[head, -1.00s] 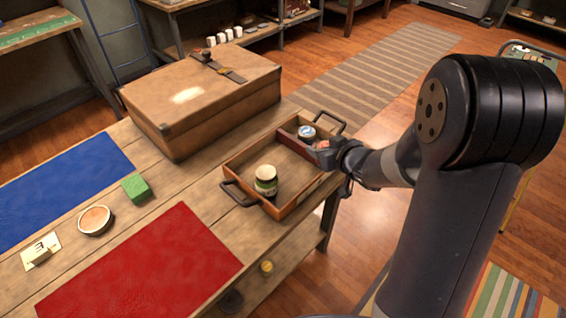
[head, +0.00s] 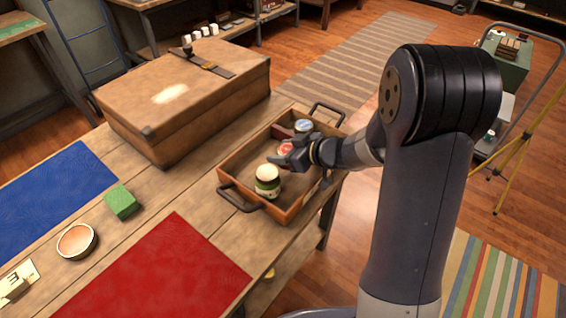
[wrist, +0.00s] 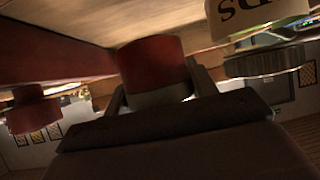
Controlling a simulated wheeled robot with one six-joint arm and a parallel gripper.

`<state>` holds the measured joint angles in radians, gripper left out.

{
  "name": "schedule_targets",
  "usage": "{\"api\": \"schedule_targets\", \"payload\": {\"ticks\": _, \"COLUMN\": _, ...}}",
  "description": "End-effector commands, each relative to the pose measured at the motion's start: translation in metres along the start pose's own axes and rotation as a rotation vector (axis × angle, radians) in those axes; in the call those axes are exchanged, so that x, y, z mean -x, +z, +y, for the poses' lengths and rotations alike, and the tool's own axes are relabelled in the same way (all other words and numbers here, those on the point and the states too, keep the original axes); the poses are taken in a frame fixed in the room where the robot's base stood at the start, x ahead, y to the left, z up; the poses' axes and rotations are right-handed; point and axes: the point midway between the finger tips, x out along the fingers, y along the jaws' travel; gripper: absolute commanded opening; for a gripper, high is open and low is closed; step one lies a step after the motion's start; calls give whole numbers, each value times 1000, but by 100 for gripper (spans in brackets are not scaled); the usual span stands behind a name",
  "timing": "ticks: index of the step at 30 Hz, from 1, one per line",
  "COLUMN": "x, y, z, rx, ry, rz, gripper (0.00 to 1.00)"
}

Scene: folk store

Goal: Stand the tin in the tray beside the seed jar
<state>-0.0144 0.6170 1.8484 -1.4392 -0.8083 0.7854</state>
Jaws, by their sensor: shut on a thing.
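My gripper (head: 287,159) is shut on a small red tin (head: 286,147), which is partly hidden by the fingers in the head view. In the wrist view the tin (wrist: 152,62) is a red cylinder with a grey band between the fingers. The wooden tray (head: 238,192) has dark handles and a reddish divider. The jar's lettered side (wrist: 262,14) shows upside down in the wrist view. Whether the tin touches the tray floor is hidden.
A blue-topped can (head: 303,126) stands in the tray's far compartment. A large brown case (head: 185,95) lies left of the tray. A red mat (head: 155,275), green block (head: 122,202) and round bowl (head: 76,241) are on the table. Tray floor left of the jar is clear.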

Motion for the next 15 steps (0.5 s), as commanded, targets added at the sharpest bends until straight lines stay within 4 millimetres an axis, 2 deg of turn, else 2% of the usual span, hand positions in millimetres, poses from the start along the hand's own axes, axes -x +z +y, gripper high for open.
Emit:
{"api": "schedule_targets", "payload": {"ticks": 7, "x": -16, "y": 30, "z": 0, "rx": -2, "ry": -1, "rz": 0, "gripper": 29}}
{"api": "schedule_targets", "payload": {"ticks": 15, "x": -18, "y": 32, "z": 0, "rx": 0, "ry": 1, "rz": 1, "gripper": 29}}
